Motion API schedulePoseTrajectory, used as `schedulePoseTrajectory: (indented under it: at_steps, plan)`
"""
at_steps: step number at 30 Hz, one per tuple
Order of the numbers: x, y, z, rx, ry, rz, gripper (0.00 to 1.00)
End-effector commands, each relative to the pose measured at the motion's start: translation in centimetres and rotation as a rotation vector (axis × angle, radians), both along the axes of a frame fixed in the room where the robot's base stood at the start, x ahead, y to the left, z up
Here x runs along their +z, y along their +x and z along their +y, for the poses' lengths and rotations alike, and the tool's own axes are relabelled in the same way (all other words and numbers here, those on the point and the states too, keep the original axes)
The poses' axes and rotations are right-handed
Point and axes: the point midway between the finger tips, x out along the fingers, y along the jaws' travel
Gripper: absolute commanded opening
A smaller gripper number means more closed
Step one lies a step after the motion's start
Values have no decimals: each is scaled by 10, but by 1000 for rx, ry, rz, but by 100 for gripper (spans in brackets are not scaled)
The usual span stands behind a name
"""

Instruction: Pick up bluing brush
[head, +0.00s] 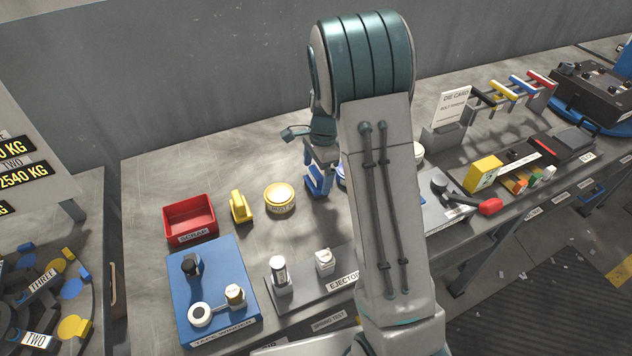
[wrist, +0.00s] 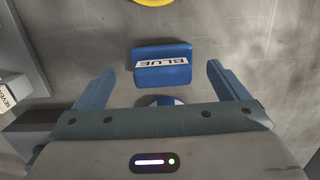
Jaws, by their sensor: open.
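The bluing brush (wrist: 162,74) is a blue block with a white label reading BLUE. In the wrist view it lies ahead of the palm, between my gripper's two fingers, with gaps on both sides. My gripper (wrist: 160,68) is open and empty, its fingers spread wide on either side of the brush. In the head view my gripper (head: 318,172) points down over the grey bench behind my arm. Blue shows at its lower end there, but I cannot clearly separate finger from brush. A small round blue and white part shows partly hidden by the palm.
A yellow round tin (head: 279,198), a yellow brush-like block (head: 240,207) and a red scrap tray (head: 190,218) stand to the left. A blue fixture plate (head: 214,266) and an ejector tray (head: 300,297) lie nearer. A card stand (head: 443,137) is at right.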

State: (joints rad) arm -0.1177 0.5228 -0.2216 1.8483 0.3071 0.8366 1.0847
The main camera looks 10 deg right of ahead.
Motion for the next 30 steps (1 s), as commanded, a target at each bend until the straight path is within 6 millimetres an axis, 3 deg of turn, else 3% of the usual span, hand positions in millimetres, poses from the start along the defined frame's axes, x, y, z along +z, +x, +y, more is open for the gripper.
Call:
schedulePoseTrajectory:
  at_steps: [7, 16, 22, 30]
  plan:
    - [-35, 1, 4, 0, 0, 4, 94]
    - [-41, 2, 5, 0, 0, 1, 94]
    - [-41, 2, 5, 0, 0, 1, 43]
    - [-40, 2, 4, 0, 0, 1, 43]
